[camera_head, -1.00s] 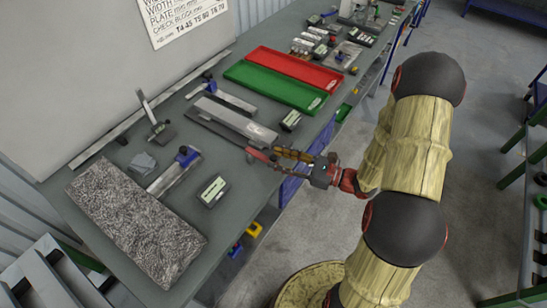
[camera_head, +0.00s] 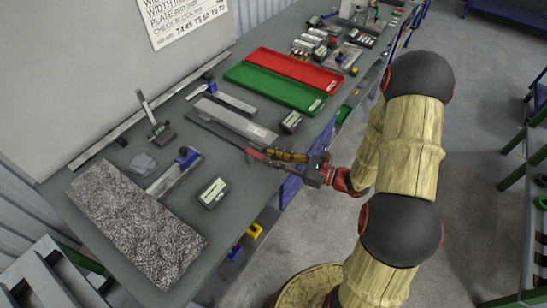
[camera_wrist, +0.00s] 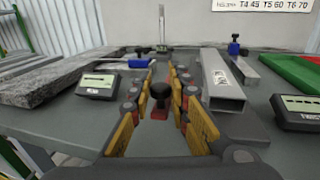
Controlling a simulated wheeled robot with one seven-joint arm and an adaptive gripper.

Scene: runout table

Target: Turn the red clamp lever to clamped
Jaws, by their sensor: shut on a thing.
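The red clamp lever (camera_wrist: 160,110) shows in the wrist view as a short red part topped by a black knob, between my fingers. In the head view, a red bar (camera_head: 257,154) shows at the front edge of the table, beside my fingers. My gripper (camera_head: 286,156) reaches in from the right at the table's edge. In the wrist view, my gripper (camera_wrist: 158,98) has its yellow-padded fingers on either side of the knob, shut on the lever. The fingers and knob hide most of the lever's pivot.
A long steel bar (camera_head: 235,122) lies just behind the lever. A digital readout box (camera_head: 213,192) stands to the left and another (camera_head: 291,121) to the right. A granite plate (camera_head: 135,225) fills the left end. Green (camera_head: 276,88) and red trays (camera_head: 295,68) lie farther back.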

